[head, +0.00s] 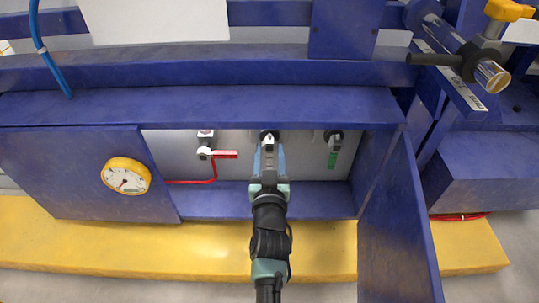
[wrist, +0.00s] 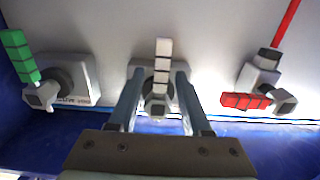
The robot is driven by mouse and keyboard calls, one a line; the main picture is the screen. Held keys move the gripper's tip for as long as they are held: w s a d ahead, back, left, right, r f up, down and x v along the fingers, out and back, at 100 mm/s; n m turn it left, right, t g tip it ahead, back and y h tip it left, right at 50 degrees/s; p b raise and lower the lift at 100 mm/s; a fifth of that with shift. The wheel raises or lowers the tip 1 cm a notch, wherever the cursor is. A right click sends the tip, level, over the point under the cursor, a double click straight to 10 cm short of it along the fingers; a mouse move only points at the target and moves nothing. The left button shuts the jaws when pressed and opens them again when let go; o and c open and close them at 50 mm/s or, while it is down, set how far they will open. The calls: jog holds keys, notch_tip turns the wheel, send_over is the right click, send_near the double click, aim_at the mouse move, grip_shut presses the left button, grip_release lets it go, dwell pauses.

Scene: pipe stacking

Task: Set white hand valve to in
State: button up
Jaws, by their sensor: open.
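The white hand valve (wrist: 163,50) is in the middle of the wrist view, on a grey mount on the pale panel. Its white handle points up in that picture, with the grey hub at its lower end. My gripper (wrist: 159,78) is open, with one finger on each side of the valve. A gap shows between the handle and each finger. In the head view my gripper (head: 268,152) reaches into the recess and covers most of the valve. Only a grey and dark top part shows there, so contact cannot be told.
A red-handled valve (wrist: 247,100) and a green-handled valve (wrist: 20,55) flank the white one. In the head view, a dial gauge (head: 126,177) is on the left blue panel. An open blue door (head: 395,235) stands right of the recess, and a blue beam (head: 200,107) runs above.

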grip_shut()
dwell(1.4)
